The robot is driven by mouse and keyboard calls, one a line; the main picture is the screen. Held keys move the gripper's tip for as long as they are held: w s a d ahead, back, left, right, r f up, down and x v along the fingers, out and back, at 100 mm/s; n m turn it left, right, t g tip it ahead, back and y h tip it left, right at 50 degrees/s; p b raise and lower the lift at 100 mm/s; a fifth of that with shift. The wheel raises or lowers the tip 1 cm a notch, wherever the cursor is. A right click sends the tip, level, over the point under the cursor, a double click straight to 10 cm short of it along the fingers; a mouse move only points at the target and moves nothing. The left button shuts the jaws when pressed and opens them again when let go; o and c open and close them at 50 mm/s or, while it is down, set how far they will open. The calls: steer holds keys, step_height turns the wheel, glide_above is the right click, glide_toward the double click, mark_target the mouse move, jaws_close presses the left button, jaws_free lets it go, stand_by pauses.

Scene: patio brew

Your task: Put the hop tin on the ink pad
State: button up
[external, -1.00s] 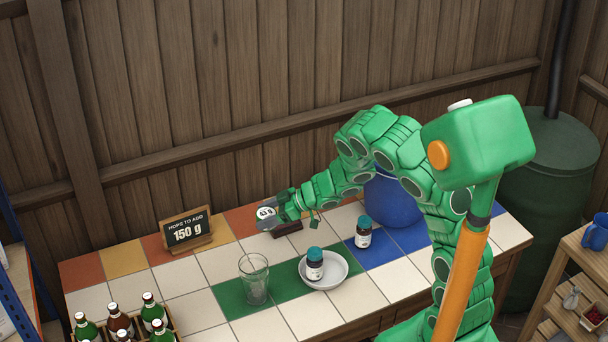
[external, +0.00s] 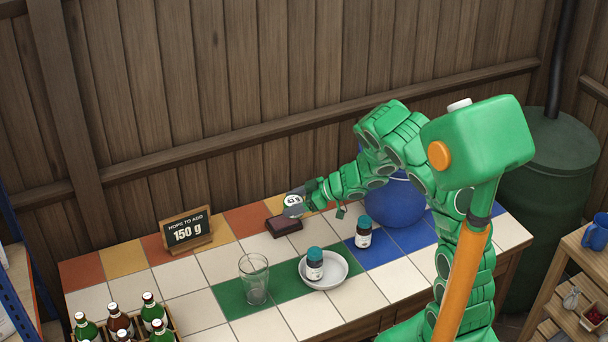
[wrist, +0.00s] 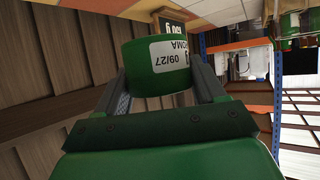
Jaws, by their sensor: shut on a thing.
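My gripper (external: 297,208) is shut on the hop tin (external: 293,199), whose pale round face shows in the external view. In the wrist view the tin (wrist: 154,68) is a green cylinder with a white label, held between both fingers. The ink pad (external: 283,226) is a dark reddish-brown block on the tiles near the back of the counter. The tin appears above the pad's back right side, and I cannot tell the exact gap between them.
A sign (external: 186,231) reading 150 g stands left of the pad. In front are an empty glass (external: 254,281), a white dish (external: 341,281) holding a teal-lidded jar (external: 314,265), and another such jar (external: 363,233). A blue vessel (external: 397,203) stands behind my arm. Bottles (external: 118,321) fill a crate front left.

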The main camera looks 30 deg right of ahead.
steer(key=w+f, duration=0.2)
steer(key=w+a+f, duration=0.1)
steer(key=w+f, duration=0.1)
steer(key=w, duration=0.1)
steer(key=w+a+f, duration=0.1)
steer(key=w+f, duration=0.1)
steer(key=shift+w+a+f, duration=0.1)
steer(key=shift+w+f, duration=0.05)
steer(key=shift+w, duration=0.25)
steer(key=shift+w+a+f, duration=0.15)
steer(key=shift+w+f, duration=0.4)
steer(key=shift+f, duration=1.75)
steer(key=o, duration=1)
steer(key=shift+f, duration=0.1)
steer(key=shift+o, duration=0.2)
